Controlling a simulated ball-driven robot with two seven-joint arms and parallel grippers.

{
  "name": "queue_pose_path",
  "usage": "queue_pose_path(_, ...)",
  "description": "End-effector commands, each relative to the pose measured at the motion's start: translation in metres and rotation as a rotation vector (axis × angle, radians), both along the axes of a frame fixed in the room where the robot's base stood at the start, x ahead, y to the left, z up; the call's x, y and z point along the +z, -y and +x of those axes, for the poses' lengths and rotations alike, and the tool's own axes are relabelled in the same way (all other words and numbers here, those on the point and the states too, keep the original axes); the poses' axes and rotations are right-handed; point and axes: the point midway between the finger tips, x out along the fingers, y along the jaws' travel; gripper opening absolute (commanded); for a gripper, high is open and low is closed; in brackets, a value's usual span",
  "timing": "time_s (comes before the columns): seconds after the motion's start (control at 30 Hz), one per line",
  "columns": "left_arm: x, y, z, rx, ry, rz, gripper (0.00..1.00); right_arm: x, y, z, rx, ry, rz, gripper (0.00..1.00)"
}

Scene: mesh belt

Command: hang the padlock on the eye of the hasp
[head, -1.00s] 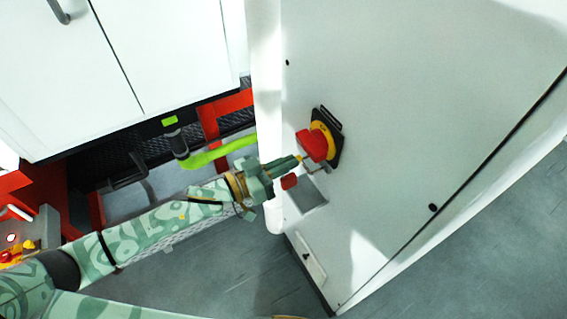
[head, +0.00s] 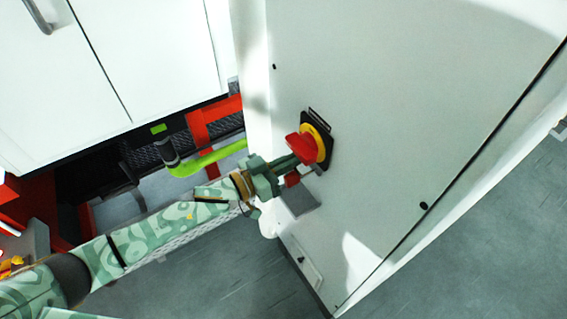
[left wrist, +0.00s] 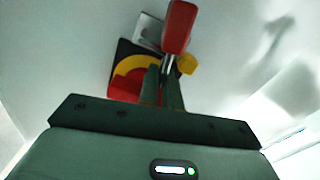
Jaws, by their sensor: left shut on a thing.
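The red padlock (head: 292,180) hangs at the fingertips of my left gripper (head: 290,163). In the left wrist view its red body (left wrist: 180,28) and metal shackle (left wrist: 168,66) show, with the left fingers (left wrist: 163,88) shut on it. The rotary switch with its red handle (head: 303,147), yellow ring and black plate sits on the white cabinet door, just beyond the fingertips. In the left wrist view the switch (left wrist: 128,80) is behind and left of the fingers. I cannot make out the hasp's eye clearly, nor whether the shackle touches it. My right gripper is out of view.
The white cabinet (head: 400,90) fills the right side. A bright green hose (head: 210,156) and a red frame (head: 212,118) lie left of it, behind my left arm. White cupboards (head: 110,50) stand at upper left. Grey floor (head: 470,230) is open at lower right.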

Motion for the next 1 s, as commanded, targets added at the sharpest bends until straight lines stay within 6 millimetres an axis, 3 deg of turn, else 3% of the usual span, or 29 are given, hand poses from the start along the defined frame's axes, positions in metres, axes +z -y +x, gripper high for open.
queue_pose_path(0.57, -0.001, 0.009, 0.007, 0.0, 0.001, 0.0, 0.0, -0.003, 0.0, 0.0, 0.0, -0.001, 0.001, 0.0)
queue_pose_path(1.0, -0.026, 0.008, 0.005, 0.0, -0.006, 0.007, 0.0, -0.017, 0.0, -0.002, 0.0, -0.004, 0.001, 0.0)
